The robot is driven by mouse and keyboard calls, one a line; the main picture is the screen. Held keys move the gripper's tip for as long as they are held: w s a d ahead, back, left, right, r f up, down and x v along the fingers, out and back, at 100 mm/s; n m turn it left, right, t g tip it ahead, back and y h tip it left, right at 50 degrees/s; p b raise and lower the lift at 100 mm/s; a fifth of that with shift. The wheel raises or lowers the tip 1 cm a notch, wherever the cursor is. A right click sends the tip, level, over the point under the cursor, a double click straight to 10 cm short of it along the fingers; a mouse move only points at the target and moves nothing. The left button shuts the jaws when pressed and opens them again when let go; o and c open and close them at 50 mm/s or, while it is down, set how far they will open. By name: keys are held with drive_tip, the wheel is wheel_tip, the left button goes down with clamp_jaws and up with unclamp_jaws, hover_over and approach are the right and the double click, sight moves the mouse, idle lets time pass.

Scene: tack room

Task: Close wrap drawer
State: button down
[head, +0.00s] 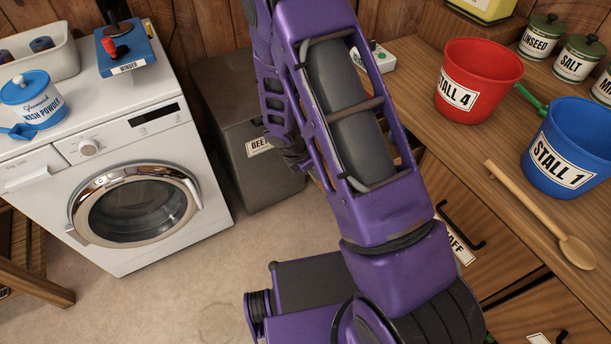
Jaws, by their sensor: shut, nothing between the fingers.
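A wooden cabinet under the counter at the right has drawer fronts. One drawer front (500,255) has a dark bar handle (462,228) and a label partly hidden by my arm, of which "AFF" can be read. Below it is another front (560,312), with a white label cut off at the bottom edge and unreadable. No label reading "wrap" is visible, and I cannot tell which drawer is the wrap drawer or whether it is open. My purple arm covers the middle of the view and hides the cabinet's left part.
A washing machine (175,150) stands at the left and a grey bin (235,110) behind my arm. A red bucket (478,80), a blue bucket (570,145), a wooden spoon (540,215) and several tins stand or lie on the counter (420,75).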

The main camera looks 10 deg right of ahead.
drive_tip(key=w+d+p, duration=0.1)
drive_tip(key=w+d, duration=0.1)
drive_tip(key=d, duration=0.6)
drive_tip(key=w+d+p, duration=0.2)
drive_tip(key=w+d, duration=0.1)
drive_tip(key=d, duration=0.5)
drive_tip(key=w+d+p, duration=0.2)
drive_tip(key=d, duration=0.6)
drive_tip(key=shift+w, duration=0.4)
drive_tip(key=shift+r, duration=0.1)
